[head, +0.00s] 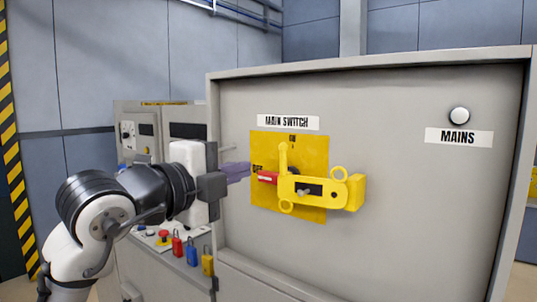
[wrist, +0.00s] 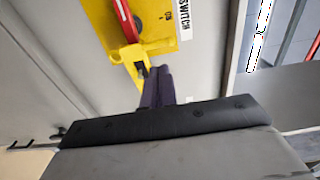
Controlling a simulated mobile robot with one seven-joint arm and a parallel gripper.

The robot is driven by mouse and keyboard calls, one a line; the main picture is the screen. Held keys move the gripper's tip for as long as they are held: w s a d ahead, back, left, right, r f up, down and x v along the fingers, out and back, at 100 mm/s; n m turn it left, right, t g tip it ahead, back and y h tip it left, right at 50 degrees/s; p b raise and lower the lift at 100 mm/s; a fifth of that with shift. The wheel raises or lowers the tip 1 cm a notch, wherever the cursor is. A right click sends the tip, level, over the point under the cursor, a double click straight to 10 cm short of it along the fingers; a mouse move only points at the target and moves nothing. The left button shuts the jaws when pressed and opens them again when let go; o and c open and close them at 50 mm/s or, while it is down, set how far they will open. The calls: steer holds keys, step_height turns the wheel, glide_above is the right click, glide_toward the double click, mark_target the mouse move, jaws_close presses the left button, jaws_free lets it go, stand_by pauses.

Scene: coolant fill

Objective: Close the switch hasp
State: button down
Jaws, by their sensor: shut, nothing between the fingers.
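The yellow switch hasp (head: 322,190) is on the cabinet front, over a yellow plate (head: 262,145) below the MAIN SWITCH label. It has a slotted bar, rings, an upright arm and a block at its right end. The red switch handle (head: 267,178) points left; it also shows in the wrist view (wrist: 126,18). My gripper (head: 247,170) is left of the hasp, its purple fingers shut and empty. In the wrist view the fingertips (wrist: 158,70) are close to a yellow hasp part (wrist: 131,58); I cannot tell whether they touch.
The grey cabinet (head: 400,110) carries a white round MAINS lamp (head: 459,116) at upper right. Red (head: 177,245), blue (head: 191,252) and yellow (head: 207,262) padlocks hang at lower left, below my arm. The cabinet face right of the hasp is clear.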

mark_target(281, 159)
steer(key=p+x, duration=0.3)
steer(key=x, duration=0.5)
steer(key=shift+w+r, duration=0.1)
steer(key=shift+r, duration=0.1)
steer(key=shift+w+d+f+p, duration=0.2)
steer(key=shift+w+d+p, duration=0.15)
steer(key=shift+w+p, duration=0.15)
